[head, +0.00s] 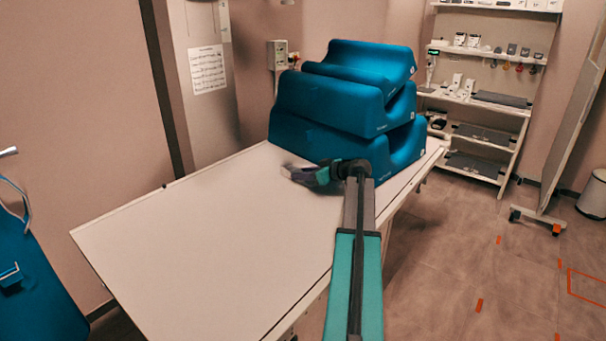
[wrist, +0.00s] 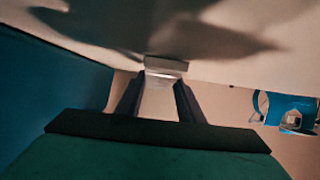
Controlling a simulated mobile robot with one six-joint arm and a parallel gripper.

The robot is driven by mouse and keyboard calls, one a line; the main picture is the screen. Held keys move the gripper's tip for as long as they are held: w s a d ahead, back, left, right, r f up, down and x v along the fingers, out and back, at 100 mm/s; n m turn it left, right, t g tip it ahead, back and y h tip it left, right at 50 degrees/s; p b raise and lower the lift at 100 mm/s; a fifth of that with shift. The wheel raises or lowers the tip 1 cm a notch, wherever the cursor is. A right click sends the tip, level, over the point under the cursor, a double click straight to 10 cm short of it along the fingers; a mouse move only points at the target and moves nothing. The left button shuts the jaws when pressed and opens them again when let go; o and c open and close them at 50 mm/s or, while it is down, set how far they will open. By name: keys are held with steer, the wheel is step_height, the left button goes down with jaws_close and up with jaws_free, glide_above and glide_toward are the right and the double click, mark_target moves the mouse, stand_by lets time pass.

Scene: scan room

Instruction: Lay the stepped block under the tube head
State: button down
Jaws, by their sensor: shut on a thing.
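My gripper (wrist: 160,92) is shut on a small pale grey metal block, the stepped block (wrist: 166,66), which sits between the two dark fingers in the wrist view. In the head view my gripper (head: 300,174) is low over the far part of the white table, just in front of the blue foam stack. I cannot clearly make out the tube head in either view.
Large blue foam cushions (head: 325,105) are stacked on the far end of the white table (head: 190,255). The table's near left is clear. A shelf rack (head: 480,100) stands at the back right, a bin (head: 594,195) at the far right, and a blue item (head: 35,280) at the left.

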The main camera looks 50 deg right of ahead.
steer(key=shift+f, duration=0.1)
stand_by(0.3)
steer(key=c, duration=1.2)
jaws_free()
steer(key=shift+s+r, duration=0.1)
steer(key=shift+r, duration=0.1)
steer(key=b+v, duration=0.1)
steer(key=v, duration=1)
steer(key=shift+s, duration=0.4)
